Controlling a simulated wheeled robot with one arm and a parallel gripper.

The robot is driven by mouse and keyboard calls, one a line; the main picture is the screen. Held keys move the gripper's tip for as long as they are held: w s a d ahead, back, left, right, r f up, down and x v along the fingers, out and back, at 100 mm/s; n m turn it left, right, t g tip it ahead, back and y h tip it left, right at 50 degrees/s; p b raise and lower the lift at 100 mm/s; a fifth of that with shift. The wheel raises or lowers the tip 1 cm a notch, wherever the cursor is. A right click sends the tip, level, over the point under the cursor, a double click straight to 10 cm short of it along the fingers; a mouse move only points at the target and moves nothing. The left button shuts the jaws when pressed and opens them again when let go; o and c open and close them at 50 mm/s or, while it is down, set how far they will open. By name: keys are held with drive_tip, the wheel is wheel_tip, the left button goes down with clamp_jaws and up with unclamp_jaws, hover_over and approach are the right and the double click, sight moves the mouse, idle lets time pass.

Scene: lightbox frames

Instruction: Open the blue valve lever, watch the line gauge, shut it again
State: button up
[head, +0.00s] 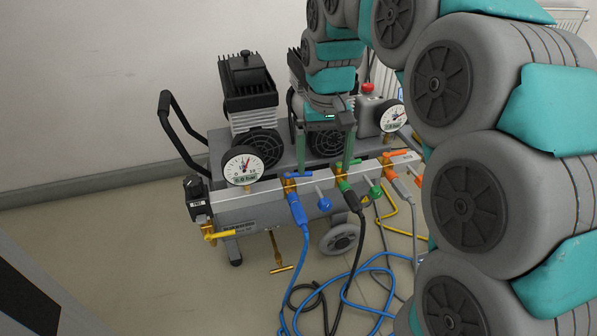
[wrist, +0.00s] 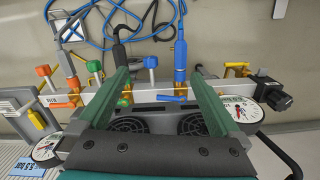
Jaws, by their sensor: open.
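The blue valve lever (head: 299,175) lies along the compressor's manifold, above the blue hose fitting, crosswise to the hose. In the wrist view the blue lever (wrist: 172,98) shows between my fingers, nearer the finger by the blue hose. My gripper (head: 323,168) is open and empty, its two green fingers hanging over the manifold; it also shows in the wrist view (wrist: 157,78). Whether a finger touches the lever I cannot tell. A round white gauge (head: 243,168) stands at the manifold's left end, and another gauge (head: 393,117) at the right. Their readings are too small to read surely.
A green lever (head: 345,168) and an orange lever (head: 395,153) sit further right on the manifold. A blue knob (head: 324,204) sticks out in front. The blue hose (head: 299,213) runs down to coils on the floor. A black handle (head: 180,133) rises at left.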

drive_tip(key=w+a+f, duration=0.1)
drive_tip(key=w, duration=0.2)
drive_tip(key=w+a+b, duration=0.1)
drive_tip(key=w+a, duration=0.1)
drive_tip(key=w, duration=0.1)
drive_tip(key=w+a+f, duration=0.1)
drive_tip(key=w+a, duration=0.1)
drive_tip(key=w, duration=0.1)
drive_tip(key=shift+w+f+b, duration=0.2)
drive_tip(key=shift+f+b, duration=0.15)
drive_tip(key=shift+b, duration=0.05)
wheel_tip(320, 180, down, 8)
drive_tip(key=shift+r+b, duration=0.15)
drive_tip(key=shift+b, duration=0.3)
drive_tip(key=c, duration=1.1)
drive_tip(key=shift+d+r+n+p, duration=0.1)
drive_tip(key=shift+r+n+p, duration=0.2)
drive_tip(key=shift+p, duration=0.4)
drive_tip(key=shift+w+f+n+p, duration=0.25)
drive_tip(key=shift+n+p, duration=0.15)
drive_tip(key=shift+n, duration=0.3)
drive_tip(key=o, duration=1.1)
drive_tip(key=shift+r, duration=0.1)
